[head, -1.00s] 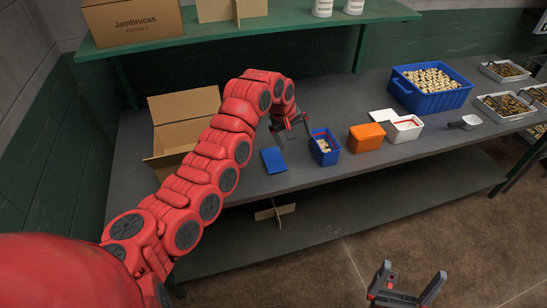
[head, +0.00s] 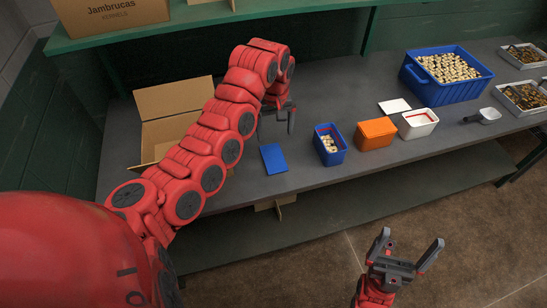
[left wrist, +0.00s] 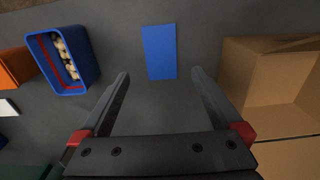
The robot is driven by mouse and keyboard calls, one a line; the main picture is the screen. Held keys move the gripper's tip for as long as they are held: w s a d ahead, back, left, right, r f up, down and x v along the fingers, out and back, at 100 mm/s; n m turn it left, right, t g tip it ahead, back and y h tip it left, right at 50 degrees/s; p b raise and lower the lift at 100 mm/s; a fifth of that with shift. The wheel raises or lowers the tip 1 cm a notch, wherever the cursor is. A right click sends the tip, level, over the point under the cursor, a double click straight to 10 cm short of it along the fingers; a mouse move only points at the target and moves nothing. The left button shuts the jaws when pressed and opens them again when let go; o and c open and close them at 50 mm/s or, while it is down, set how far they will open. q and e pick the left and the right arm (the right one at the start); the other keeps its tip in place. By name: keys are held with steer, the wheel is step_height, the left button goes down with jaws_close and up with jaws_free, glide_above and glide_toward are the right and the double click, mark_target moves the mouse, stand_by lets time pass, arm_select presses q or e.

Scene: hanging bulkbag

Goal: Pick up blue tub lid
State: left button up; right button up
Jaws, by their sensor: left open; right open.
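The blue tub lid (head: 274,159) lies flat on the grey bench, left of the blue tub. In the left wrist view the lid (left wrist: 160,52) is ahead of the fingers, between their lines and apart from them. My left gripper (head: 276,128) is open and empty above the bench, behind the lid in the head view; its fingers also show in the left wrist view (left wrist: 160,90). The blue tub (head: 329,145) stands open with pale pieces inside; it also shows in the left wrist view (left wrist: 63,60). My right gripper (head: 405,255) is open and empty, in front of the bench over the floor.
An open cardboard box (head: 150,135) stands left of the lid, partly behind my left arm. Right of the blue tub are an orange tub (head: 375,134), a white tub (head: 417,124), a white lid (head: 394,106), a scoop (head: 488,116) and a blue crate (head: 420,88). A green shelf (head: 280,20) hangs above.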

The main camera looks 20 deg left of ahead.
arm_select(q)
step_height(320, 180, down, 4)
steer(key=r, duration=0.1)
steer(key=p, duration=0.2)
glide_above(274, 160)
step_height(274, 160, down, 5)
steer(key=shift+s+d, duration=0.1)
steer(key=shift+f+p, duration=0.3)
steer(key=shift+f, duration=0.1)
step_height(274, 160, down, 4)
steer(key=shift+f+p, duration=0.1)
steer(key=shift+p, duration=0.8)
steer(key=shift+f, duration=0.25)
steer(key=c, duration=1.1)
steer(key=shift+r, duration=0.1)
